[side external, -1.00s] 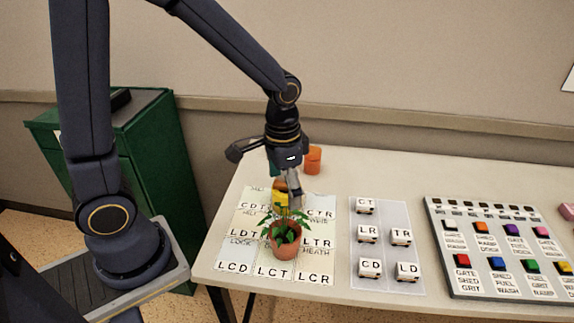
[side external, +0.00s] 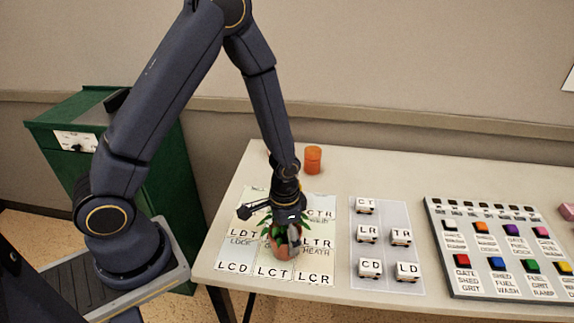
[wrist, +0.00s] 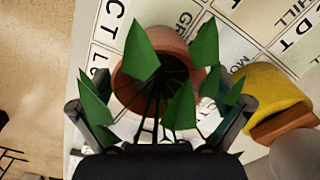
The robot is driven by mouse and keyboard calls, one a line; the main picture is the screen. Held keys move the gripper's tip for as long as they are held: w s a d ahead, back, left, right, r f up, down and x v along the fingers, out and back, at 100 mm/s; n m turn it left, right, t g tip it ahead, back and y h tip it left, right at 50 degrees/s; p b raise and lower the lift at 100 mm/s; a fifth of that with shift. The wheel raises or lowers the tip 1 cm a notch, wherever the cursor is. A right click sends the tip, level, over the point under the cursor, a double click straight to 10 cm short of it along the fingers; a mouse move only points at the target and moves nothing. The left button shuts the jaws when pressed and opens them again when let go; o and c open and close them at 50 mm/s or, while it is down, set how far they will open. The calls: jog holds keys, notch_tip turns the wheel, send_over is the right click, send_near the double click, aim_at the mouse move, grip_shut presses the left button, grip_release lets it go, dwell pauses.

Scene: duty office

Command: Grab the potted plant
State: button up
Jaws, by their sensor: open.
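The potted plant is a terracotta pot with green leaves (side external: 281,250), standing on the lettered sheet (side external: 236,267) near the table's front left. In the wrist view the plant (wrist: 150,55) fills the middle, its leaves reaching back toward the camera. My gripper (side external: 285,237) is at the plant from above, and its near finger covers part of the pot in the side view. In the wrist view my gripper (wrist: 160,120) is open, with one finger on each side of the stems and leaves. Whether a finger touches the pot cannot be told.
A yellow object (wrist: 275,95) lies close beside the plant in the wrist view. An orange cylinder (side external: 313,159) stands behind. To the right are a sheet with several small white labelled blocks (side external: 369,268) and a grey button panel (side external: 437,275). A green cabinet (side external: 165,160) stands left.

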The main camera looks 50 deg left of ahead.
jog(key=shift+f, duration=0.8)
jog(key=c, duration=1.5)
